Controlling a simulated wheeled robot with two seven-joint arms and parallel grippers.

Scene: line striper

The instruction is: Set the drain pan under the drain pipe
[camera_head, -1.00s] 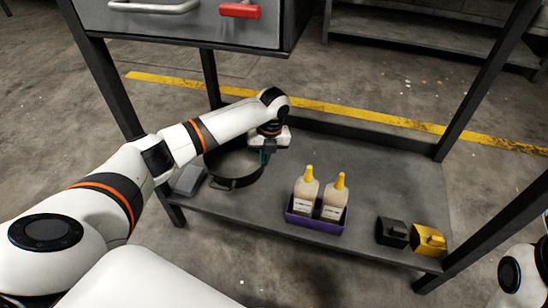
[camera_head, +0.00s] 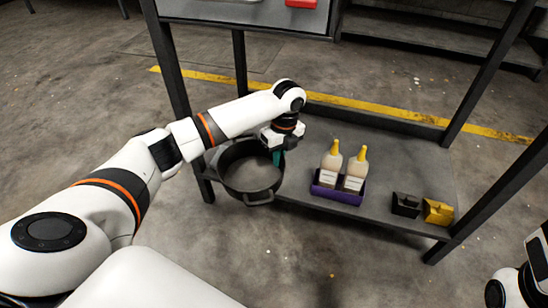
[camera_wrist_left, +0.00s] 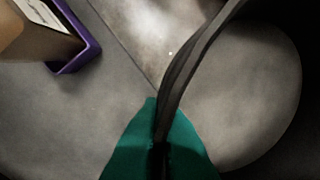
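The drain pan, a dark round pan with loop handles (camera_head: 250,177), is at the left front of the low shelf in the head view. It overlaps the shelf's front edge; I cannot tell how far it is raised. My left gripper (camera_head: 277,157) reaches down at the pan's right side. In the left wrist view its teal fingers (camera_wrist_left: 158,142) are closed on the pan's thin rim (camera_wrist_left: 187,75). The drain pipe cannot be made out. My right arm shows only at the lower right edge, with its gripper out of frame.
A purple caddy (camera_head: 326,192) with two yellow-capped bottles stands on the grey shelf (camera_head: 385,178) right of the pan. Dark legs frame the shelf. The floor in front (camera_head: 330,255) is clear.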

